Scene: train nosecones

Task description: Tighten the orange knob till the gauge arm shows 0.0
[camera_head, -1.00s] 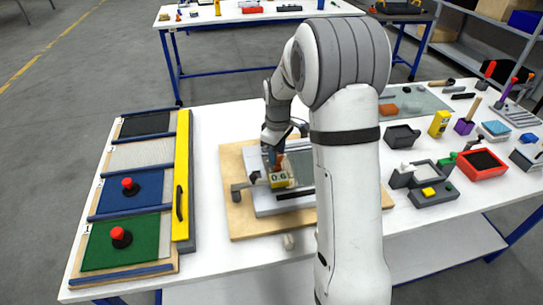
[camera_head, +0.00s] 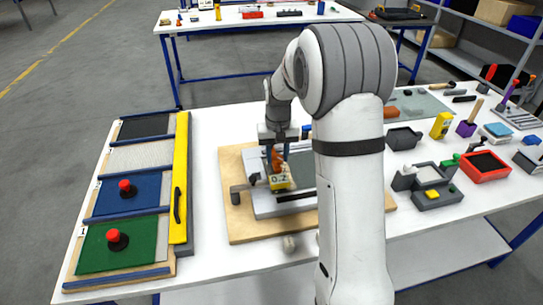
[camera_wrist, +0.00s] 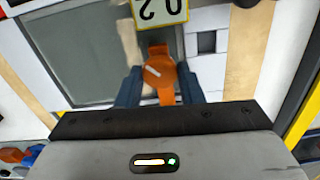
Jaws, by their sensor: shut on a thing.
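The orange knob (camera_wrist: 160,70) with a pale mark line sits between the two blue fingers of my gripper (camera_wrist: 159,86) in the wrist view; the fingers are shut on it. In the head view the knob (camera_head: 277,160) shows partly between the fingers of my gripper (camera_head: 276,152). The yellow gauge arm (camera_head: 281,181) beside the knob reads 0.2. In the wrist view its label (camera_wrist: 160,9) is upside down and cut by the top edge. The fixture, a grey plate (camera_head: 262,206), sits on a wooden board (camera_head: 240,225).
Left on the table are coloured panels with red buttons (camera_head: 117,238) and a yellow bar (camera_head: 181,170). Right are grey boxes, a red tray (camera_head: 485,165) and a yellow box (camera_head: 441,125). My arm hides part of the board's right side.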

